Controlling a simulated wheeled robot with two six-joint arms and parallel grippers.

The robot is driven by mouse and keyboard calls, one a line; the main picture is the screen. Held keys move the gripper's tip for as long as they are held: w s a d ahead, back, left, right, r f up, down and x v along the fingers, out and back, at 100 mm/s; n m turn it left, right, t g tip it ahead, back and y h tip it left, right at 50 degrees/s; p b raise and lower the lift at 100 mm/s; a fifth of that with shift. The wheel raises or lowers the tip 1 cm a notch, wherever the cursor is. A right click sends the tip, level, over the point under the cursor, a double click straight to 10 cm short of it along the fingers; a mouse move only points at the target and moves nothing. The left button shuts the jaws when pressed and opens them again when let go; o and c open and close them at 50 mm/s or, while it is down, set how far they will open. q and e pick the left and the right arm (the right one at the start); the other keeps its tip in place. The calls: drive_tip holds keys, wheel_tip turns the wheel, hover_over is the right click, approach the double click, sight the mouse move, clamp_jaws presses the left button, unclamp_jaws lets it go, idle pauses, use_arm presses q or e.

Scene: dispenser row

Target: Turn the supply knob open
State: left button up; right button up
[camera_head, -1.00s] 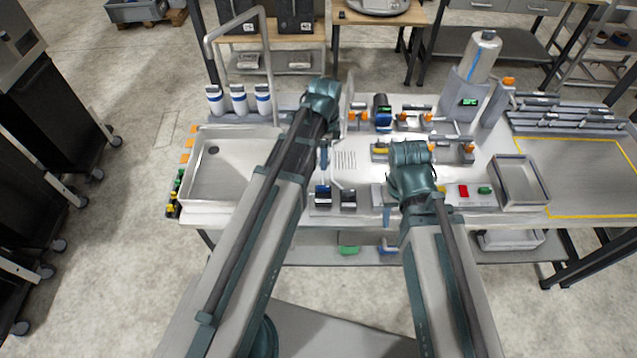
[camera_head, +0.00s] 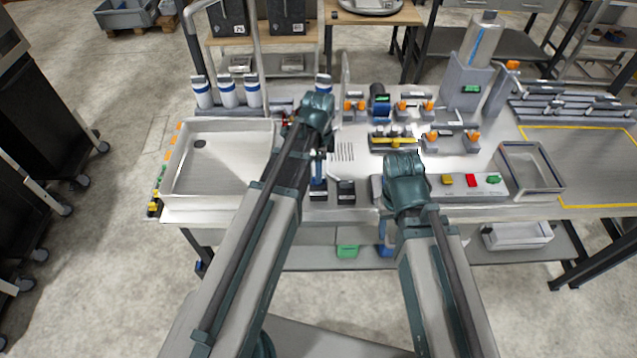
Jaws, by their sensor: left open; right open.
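The bench (camera_head: 352,206) carries a dispenser setup. No knob is clearly marked as the supply knob. Candidates are a dark round unit with a blue lower part (camera_head: 380,106) and a green display, and an orange handle (camera_head: 512,66) on a grey post beside the tall cylinder (camera_head: 480,38). My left gripper (camera_head: 318,170) hangs below its teal wrist, above the bench between the tray and the small black-and-blue blocks. My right gripper (camera_head: 385,229) hangs at the bench's front edge, partly hidden by its wrist. Both are open, apart from both candidates; their fingertips are small and hard to see.
A shallow sink-like tray (camera_head: 168,168) lies left, with several white bottles (camera_head: 228,92) behind. Orange-handled fittings (camera_head: 402,106) and a yellow bar (camera_head: 392,142) stand mid-bench. A button panel (camera_head: 458,190) and an open box (camera_head: 506,160) are right. A tall bent pipe (camera_head: 262,60) rises behind the tray.

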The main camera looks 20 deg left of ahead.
use_arm(q)
drive_tip(key=shift+f+b, duration=0.9)
drive_tip(key=shift+f, duration=0.5)
use_arm(e)
wheel_tip(320, 180, down, 3)
drive_tip(key=shift+r, duration=0.15)
use_arm(q)
clamp_jaws()
